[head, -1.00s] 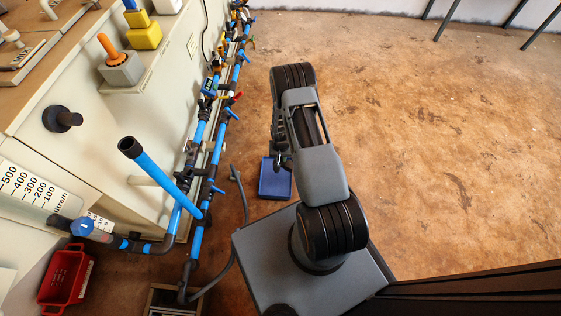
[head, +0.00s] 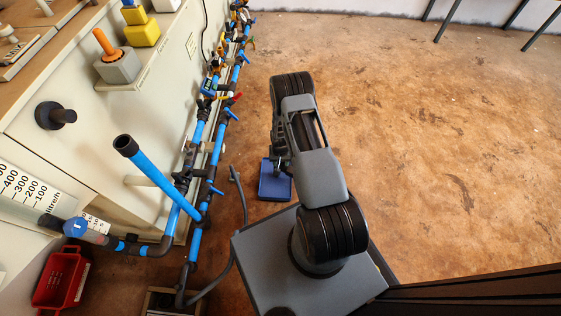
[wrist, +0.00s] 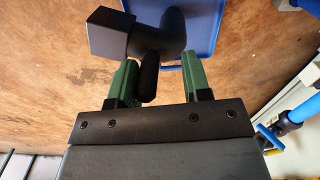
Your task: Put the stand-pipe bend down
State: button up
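The stand-pipe bend (wrist: 165,38) is a black elbow piece with a square block at one end.
Blue pipes (head: 195,240) with coloured valves run along the cabinet at left, and an upright blue pipe (head: 160,180) leans out there. A grey hose (head: 241,200) passes left of the tray. A red crate (head: 62,278) stands at lower left. The brown floor (head: 430,150) at right is clear.

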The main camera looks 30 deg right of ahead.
notch_tip(320, 180, up, 12)
jog(key=p, duration=0.5)
notch_tip(320, 180, up, 11)
jog(key=n, duration=0.1)
send_over(281, 166)
jog(key=w+a, duration=0.2)
notch_tip(281, 166, up, 10)
jog(key=s+a+n+t, duration=0.1)
jog(key=s+a, duration=0.1)
jog(key=s, duration=0.1)
jog(key=s+a+r+n, duration=0.1)
jog(key=s+a+r, duration=0.1)
jog(key=s+r, duration=0.5)
jog(key=s+a+r+n+t, duration=0.1)
jog(key=s+a+r+n, duration=0.1)
jog(key=s+r, duration=0.6)
jog(key=shift+s+a+r+t, duration=0.2)
jog(key=shift+a+r+t, duration=0.1)
jog(key=shift+a+r, duration=0.45)
jog(key=shift+a, duration=0.1)
